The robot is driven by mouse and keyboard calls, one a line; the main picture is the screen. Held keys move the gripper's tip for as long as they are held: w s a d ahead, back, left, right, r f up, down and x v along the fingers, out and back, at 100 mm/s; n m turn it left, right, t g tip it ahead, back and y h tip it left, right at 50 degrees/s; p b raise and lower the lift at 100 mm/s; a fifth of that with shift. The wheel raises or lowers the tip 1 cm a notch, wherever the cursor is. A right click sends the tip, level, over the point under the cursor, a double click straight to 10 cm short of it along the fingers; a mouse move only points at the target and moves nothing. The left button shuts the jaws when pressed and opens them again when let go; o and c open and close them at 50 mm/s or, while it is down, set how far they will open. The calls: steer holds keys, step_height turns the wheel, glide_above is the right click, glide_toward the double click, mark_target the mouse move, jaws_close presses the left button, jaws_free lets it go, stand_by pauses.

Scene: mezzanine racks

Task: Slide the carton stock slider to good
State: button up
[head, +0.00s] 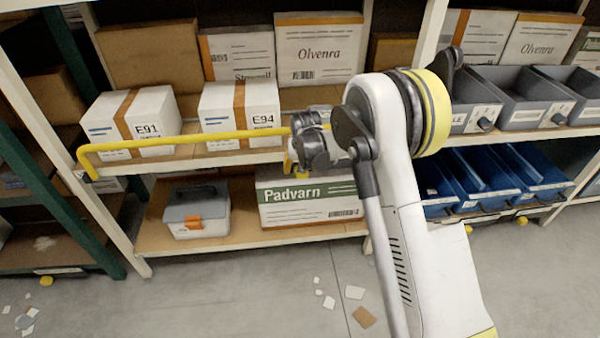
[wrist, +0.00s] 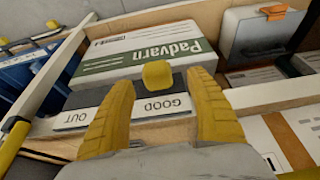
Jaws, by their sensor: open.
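The stock slider has a yellow knob (wrist: 157,74) on a dark track plate (wrist: 88,98) in the wrist view. Its light strip shows the word GOOD (wrist: 162,105), upside down, and OUT (wrist: 75,117) farther left. The knob appears in line with GOOD; any label behind the right finger is hidden. My gripper (wrist: 160,80) is open, its yellow fingers on either side of the knob with gaps visible. Contact depth is unclear. In the head view my gripper (head: 312,148) is at the shelf front, and hides the slider.
A yellow rail (head: 185,141) runs along the shelf front, left of my gripper. Boxes E91 (head: 130,122) and E94 (head: 240,115) stand behind it. A Padvarn carton (head: 305,203) and a grey toolbox (head: 196,212) sit below. Blue bins (head: 490,180) are right.

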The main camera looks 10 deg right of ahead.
steer(key=v, duration=0.7)
steer(key=shift+s+r, duration=0.1)
steer(key=s+d+r+t, duration=0.1)
steer(key=s+d+r, duration=0.2)
steer(key=s+r, duration=0.55)
steer(key=s+d+r, duration=0.3)
steer(key=s+r, duration=0.5)
steer(key=s, duration=0.1)
steer(key=s+d+t, duration=0.1)
steer(key=s+d, duration=0.1)
steer(key=s, duration=1.8)
steer(key=shift+d+f+t, duration=0.25)
steer(key=shift+f+t, duration=0.15)
steer(key=shift+w, duration=0.1)
